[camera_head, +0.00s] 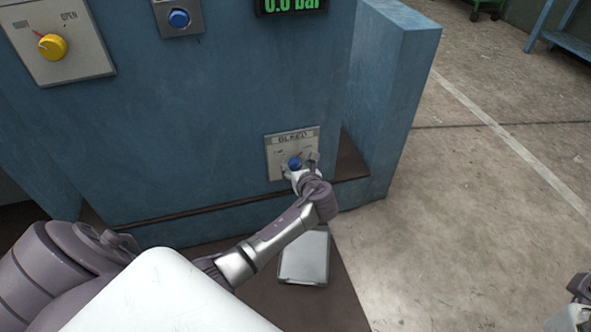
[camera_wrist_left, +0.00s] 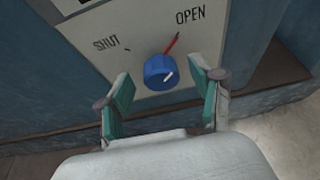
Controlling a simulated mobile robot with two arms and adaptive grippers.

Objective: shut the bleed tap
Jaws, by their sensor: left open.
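The bleed tap is a blue knob (camera_wrist_left: 160,72) on a pale plate (camera_wrist_left: 140,45) marked SHUT at left and OPEN at right. A red pointer (camera_wrist_left: 172,43) runs from the knob up and right towards OPEN. In the head view the blue knob (camera_head: 295,162) sits on the BLEED plate (camera_head: 279,142), low on the blue wall. My left gripper (camera_head: 303,172) is at the knob and partly covers it. In the wrist view my left gripper (camera_wrist_left: 160,78) is open, one green-padded finger on each side of the knob, with gaps visible. Part of my right gripper (camera_head: 580,295) shows at the lower right edge.
A yellow knob (camera_head: 53,47) on its own plate, a blue button (camera_head: 179,18) and a display (camera_head: 291,5) reading 0.0 bar are higher on the wall. A blue side wall (camera_head: 395,90) stands to the right. A pale flat box (camera_head: 304,258) lies below.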

